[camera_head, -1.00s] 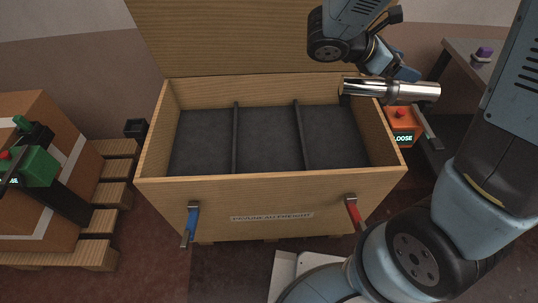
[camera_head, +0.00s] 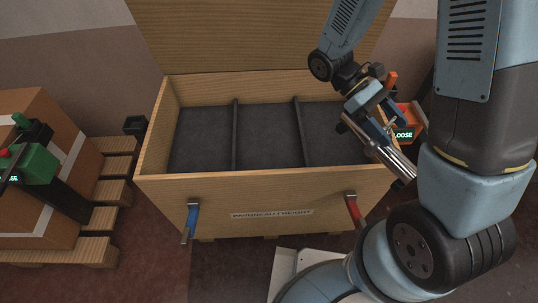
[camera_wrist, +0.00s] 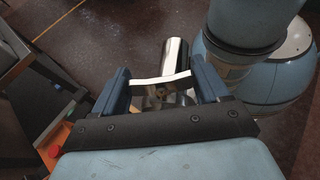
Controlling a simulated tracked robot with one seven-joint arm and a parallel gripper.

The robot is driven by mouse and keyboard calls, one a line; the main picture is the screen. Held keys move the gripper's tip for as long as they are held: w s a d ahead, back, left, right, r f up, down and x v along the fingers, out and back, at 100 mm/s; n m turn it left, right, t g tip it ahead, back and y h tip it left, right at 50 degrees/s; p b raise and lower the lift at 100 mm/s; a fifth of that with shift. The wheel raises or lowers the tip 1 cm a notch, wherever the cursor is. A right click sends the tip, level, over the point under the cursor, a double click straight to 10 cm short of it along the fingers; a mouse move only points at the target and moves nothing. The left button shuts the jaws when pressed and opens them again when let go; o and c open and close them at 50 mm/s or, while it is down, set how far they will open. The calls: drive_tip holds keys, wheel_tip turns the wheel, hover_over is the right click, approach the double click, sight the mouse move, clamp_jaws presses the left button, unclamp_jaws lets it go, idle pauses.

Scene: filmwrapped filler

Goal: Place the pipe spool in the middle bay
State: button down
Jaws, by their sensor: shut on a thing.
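The pipe spool (camera_head: 398,161) is a shiny chrome cylinder. My gripper (camera_head: 380,128) is shut on it, and the spool slants down to the right across the right wall of the wooden crate in the head view. In the wrist view the spool (camera_wrist: 175,58) shows between the two blue fingers of my gripper (camera_wrist: 161,85). The crate (camera_head: 230,188) is open, with two dark dividers making three bays lined in dark grey. The middle bay (camera_head: 268,135) is empty and lies left of the gripper. My arm hides part of the crate's right edge.
The crate's lid (camera_head: 240,40) stands raised behind it. A blue latch (camera_head: 191,220) and a red latch (camera_head: 353,211) hang on its front. An orange box (camera_head: 408,122) with a lit label stands at the right. A brown carton (camera_head: 50,190) on a pallet stands left.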

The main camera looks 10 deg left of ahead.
drive_tip(key=s+a+f+m+g+y, duration=0.2)
drive_tip(key=a+f+m+g+y, duration=0.4)
drive_tip(key=a+m+y, duration=0.7)
drive_tip(key=w+a+f+m+t+y, duration=0.3)
drive_tip(key=w+f+m+t+y, duration=0.4)
drive_tip(key=w+f+m+y, duration=0.35)
drive_tip(key=a+f, duration=1.2)
drive_tip(key=a, duration=0.1)
drive_tip(key=shift+w+a+f, duration=0.3)
drive_tip(key=shift+w, duration=0.05)
